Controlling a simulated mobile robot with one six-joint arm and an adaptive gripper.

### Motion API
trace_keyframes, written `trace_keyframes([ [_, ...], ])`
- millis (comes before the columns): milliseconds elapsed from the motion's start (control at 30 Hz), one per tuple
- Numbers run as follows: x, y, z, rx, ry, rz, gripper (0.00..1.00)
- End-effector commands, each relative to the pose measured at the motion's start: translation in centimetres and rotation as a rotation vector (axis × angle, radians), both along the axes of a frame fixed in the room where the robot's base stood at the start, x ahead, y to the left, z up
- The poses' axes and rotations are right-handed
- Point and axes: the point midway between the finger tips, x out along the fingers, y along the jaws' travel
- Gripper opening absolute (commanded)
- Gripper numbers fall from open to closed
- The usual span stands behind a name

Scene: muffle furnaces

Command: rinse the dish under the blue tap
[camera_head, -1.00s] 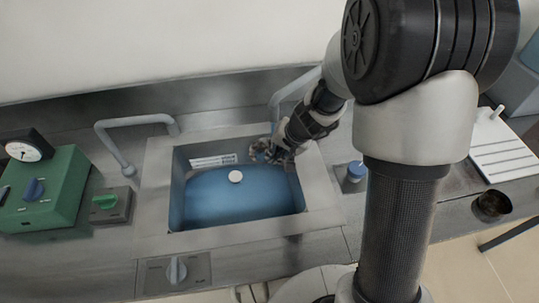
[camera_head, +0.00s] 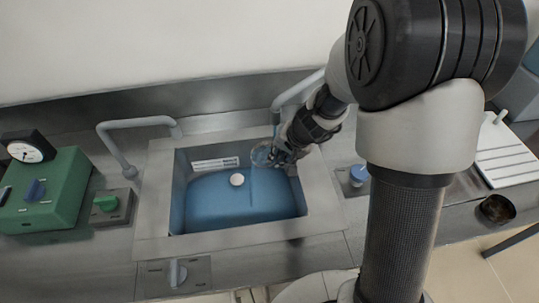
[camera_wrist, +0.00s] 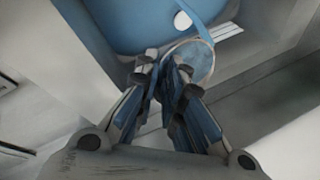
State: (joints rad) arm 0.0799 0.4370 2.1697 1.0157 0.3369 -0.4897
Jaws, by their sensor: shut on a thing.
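The dish (camera_head: 261,154) is a small, round, clear dish, held tilted over the sink. It also shows in the wrist view (camera_wrist: 203,60), just beyond my fingertips. My gripper (camera_head: 281,157) is shut on its edge at the right rear of the sink. The blue tap's spout (camera_head: 298,88) arches in from the right, partly hidden by my arm. A blue streak under its end looks like water coming down at the dish, with a faint streak below the dish. The blue knob (camera_head: 358,176) is on the counter right of the sink.
The sink (camera_head: 160,200) has a blue basin floor and a white round drain (camera_head: 237,180). A green box (camera_head: 50,190) is far left, a white rack (camera_head: 503,155) right, near a dark bowl (camera_head: 496,209).

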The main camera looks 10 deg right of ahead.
Motion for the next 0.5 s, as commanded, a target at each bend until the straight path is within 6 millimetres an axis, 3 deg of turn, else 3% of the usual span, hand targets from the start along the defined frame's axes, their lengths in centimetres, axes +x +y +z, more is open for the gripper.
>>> trace_keyframes([
  [500,0.15,-0.25,0.00,0.000,-0.001,-0.001,0.00],
])
